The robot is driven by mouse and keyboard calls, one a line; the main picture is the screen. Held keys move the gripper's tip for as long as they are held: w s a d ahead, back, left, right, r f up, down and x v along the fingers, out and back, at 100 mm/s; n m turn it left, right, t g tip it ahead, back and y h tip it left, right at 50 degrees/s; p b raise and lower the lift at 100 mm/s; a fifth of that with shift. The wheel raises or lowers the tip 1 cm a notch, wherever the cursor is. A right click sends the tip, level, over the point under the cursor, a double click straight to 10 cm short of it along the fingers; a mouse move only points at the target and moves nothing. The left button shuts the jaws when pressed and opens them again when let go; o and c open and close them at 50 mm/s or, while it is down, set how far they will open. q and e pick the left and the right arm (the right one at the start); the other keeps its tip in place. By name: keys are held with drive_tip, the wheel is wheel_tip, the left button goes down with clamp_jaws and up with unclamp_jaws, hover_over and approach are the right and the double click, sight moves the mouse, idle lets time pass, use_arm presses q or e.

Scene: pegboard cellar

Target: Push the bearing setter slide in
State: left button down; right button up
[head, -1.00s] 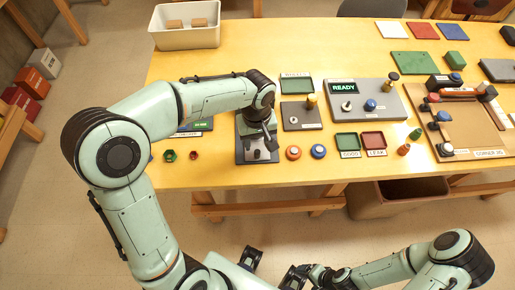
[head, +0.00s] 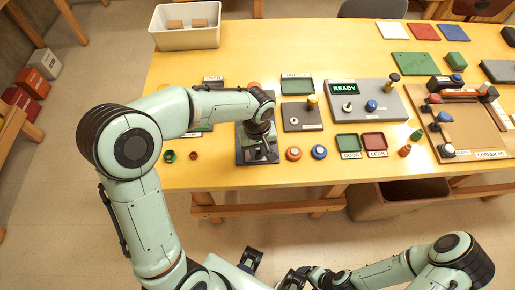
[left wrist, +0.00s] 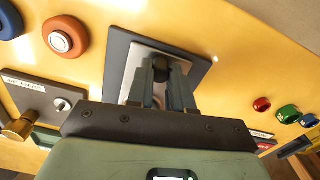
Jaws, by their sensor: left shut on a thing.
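The bearing setter (head: 243,157) is a dark upright-set plate near the table's front edge, with a lighter metal part on it. My left gripper (head: 260,136) is over it, pointing down. In the left wrist view the dark base (left wrist: 117,62) lies beyond the fingers. My left gripper (left wrist: 161,84) is shut there on a dark round knob (left wrist: 158,66), which stands over the pale metal part. The fingers and wrist hide much of the slide, so how far in it sits is unclear. My right gripper (head: 294,278) is low in the head view, away from the table, its jaws unclear.
An orange round button (head: 293,153) and a blue one (head: 319,151) are right of the setter. Red and green small parts (head: 181,156) lie to its left. A grey panel (head: 391,113) reading READY and green and red trays (head: 373,140) stand further right.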

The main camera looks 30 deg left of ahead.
use_arm(q)
drive_tip(key=w+a+p, duration=0.1)
drive_tip(key=w+a, duration=0.1)
drive_tip(key=w, duration=0.1)
drive_tip(key=w+a+p, duration=0.1)
drive_tip(key=w+p, duration=0.1)
drive_tip(key=w, duration=0.1)
drive_tip(key=w+a+p, duration=0.1)
drive_tip(key=w+a, duration=0.1)
drive_tip(key=w, duration=0.1)
drive_tip(key=shift+w+a+r, duration=0.15)
drive_tip(key=shift+w+a, duration=0.1)
drive_tip(key=shift+a, duration=0.1)
use_arm(e)
drive_tip(key=w+r, duration=0.3)
drive_tip(key=r, duration=0.2)
drive_tip(key=shift+r, duration=0.15)
use_arm(q)
drive_tip(key=c, duration=1)
unclamp_jaws()
use_arm(e)
drive_tip(key=shift+w, duration=0.1)
use_arm(q)
wheel_tip(320, 180, up, 13)
drive_tip(key=shift+r+p, duration=0.1)
drive_tip(key=shift+p, duration=0.55)
use_arm(e)
drive_tip(key=shift+w+r, duration=0.55)
drive_tip(key=shift+r, duration=0.15)
